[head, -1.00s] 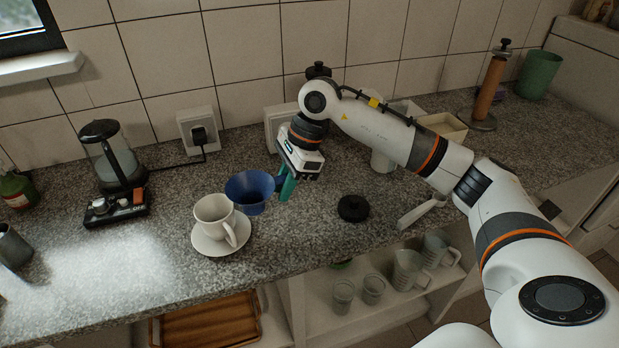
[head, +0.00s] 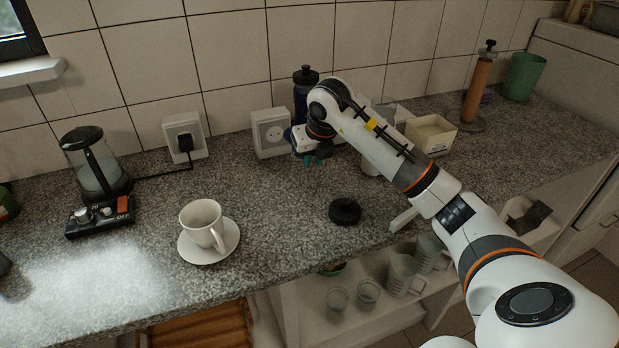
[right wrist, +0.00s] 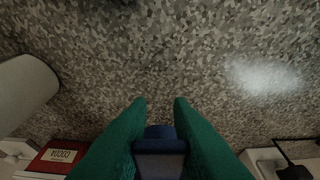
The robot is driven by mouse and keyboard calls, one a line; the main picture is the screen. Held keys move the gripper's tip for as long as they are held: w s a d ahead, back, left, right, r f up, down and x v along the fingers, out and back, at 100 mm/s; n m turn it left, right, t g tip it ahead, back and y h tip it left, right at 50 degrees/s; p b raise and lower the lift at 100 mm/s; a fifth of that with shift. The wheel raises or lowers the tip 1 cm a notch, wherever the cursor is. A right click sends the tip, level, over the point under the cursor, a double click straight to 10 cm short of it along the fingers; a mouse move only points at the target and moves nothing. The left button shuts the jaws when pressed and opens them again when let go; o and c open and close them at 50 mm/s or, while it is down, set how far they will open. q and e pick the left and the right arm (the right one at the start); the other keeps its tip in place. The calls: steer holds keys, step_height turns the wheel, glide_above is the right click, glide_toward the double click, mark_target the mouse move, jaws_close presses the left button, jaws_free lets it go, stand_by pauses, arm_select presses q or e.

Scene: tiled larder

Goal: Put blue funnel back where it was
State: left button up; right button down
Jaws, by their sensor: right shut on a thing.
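My right gripper (head: 314,160) is shut on the blue funnel and sits in front of the wall socket and a dark blue bottle. In the right wrist view the funnel's blue handle (right wrist: 160,152) lies between the green fingertips. In the head view only a blue edge of the funnel (head: 288,137) shows at the gripper's left; the gripper hides the rest. I cannot tell whether the funnel touches the counter. My left gripper is not in view.
A white cup (head: 202,222) on a saucer (head: 195,254) stands front left of the gripper. A black lid (head: 345,211) lies to its front right. The dark blue bottle (head: 300,92) stands by the wall, and an open box (head: 431,134) is to the right. The counter between cup and gripper is clear.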

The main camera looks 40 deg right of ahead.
mark_target(311, 188)
step_height(311, 188, down, 6)
steer(key=shift+f+p, duration=0.15)
steer(key=shift+p, duration=0.2)
steer(key=shift+f, duration=0.2)
steer(key=shift+f, duration=0.1)
steer(key=c, duration=1.3)
jaws_free()
steer(key=b+v, duration=0.1)
steer(key=v, duration=1.1)
